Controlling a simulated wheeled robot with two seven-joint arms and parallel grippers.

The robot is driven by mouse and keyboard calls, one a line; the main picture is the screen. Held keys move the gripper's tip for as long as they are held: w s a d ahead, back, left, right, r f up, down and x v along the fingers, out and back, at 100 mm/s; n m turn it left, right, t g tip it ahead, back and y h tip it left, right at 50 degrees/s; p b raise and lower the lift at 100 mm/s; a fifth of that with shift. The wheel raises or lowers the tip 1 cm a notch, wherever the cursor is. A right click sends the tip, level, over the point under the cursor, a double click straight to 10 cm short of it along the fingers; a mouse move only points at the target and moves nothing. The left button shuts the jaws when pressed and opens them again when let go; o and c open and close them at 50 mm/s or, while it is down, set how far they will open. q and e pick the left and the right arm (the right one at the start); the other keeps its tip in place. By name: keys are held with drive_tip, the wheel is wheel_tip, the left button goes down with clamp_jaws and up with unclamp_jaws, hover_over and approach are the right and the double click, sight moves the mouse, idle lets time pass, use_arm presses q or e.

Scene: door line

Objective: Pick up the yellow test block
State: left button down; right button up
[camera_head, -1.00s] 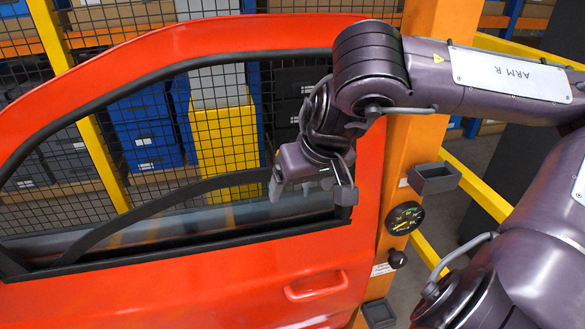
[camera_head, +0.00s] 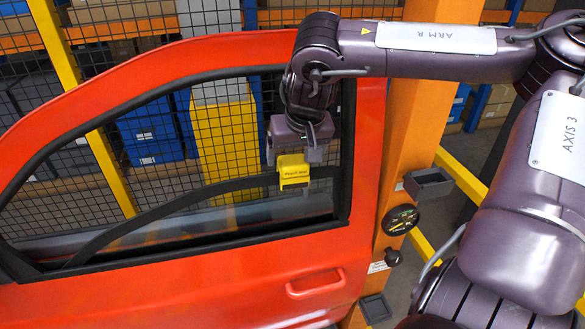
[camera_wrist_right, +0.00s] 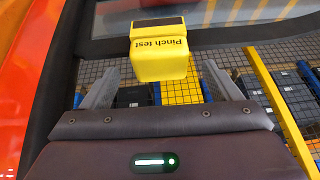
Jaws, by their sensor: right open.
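The yellow test block (camera_head: 293,170), marked "Pinch test", sits in the lower right part of the window opening of a red car door (camera_head: 200,280). In the head view it overlaps the dark curved strip (camera_head: 215,188); I cannot tell what holds it. My right gripper (camera_head: 291,154) points down just above the block, open and empty. In the right wrist view the block (camera_wrist_right: 158,58) lies ahead of the palm, between the lines of the two spread fingers (camera_wrist_right: 162,72), with gaps at both sides. My left gripper is not in view.
An orange post (camera_head: 400,150) stands right of the door, carrying a grey open box (camera_head: 428,184), a round gauge (camera_head: 401,220) and a dark knob (camera_head: 393,257). A lower grey box (camera_head: 376,308) is below. Wire mesh with shelves of bins stands behind the door.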

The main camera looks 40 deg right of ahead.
sight(293, 157)
drive_tip(key=shift+w+d+p, duration=0.25)
drive_tip(key=shift+w+p, duration=0.05)
drive_tip(key=shift+w, duration=0.15)
drive_tip(key=p+x, duration=0.2)
drive_tip(key=x, duration=0.2)
drive_tip(key=shift+f, duration=0.25)
drive_tip(key=shift+w+d+f, duration=0.1)
drive_tip(key=shift+w+f, duration=0.1)
drive_tip(key=shift+f, duration=0.1)
drive_tip(key=shift+s+r, duration=0.1)
drive_tip(key=shift+c, duration=0.4)
drive_tip(key=shift+c, duration=1.2)
drive_tip(key=c, duration=1)
drive_tip(key=shift+r, duration=0.1)
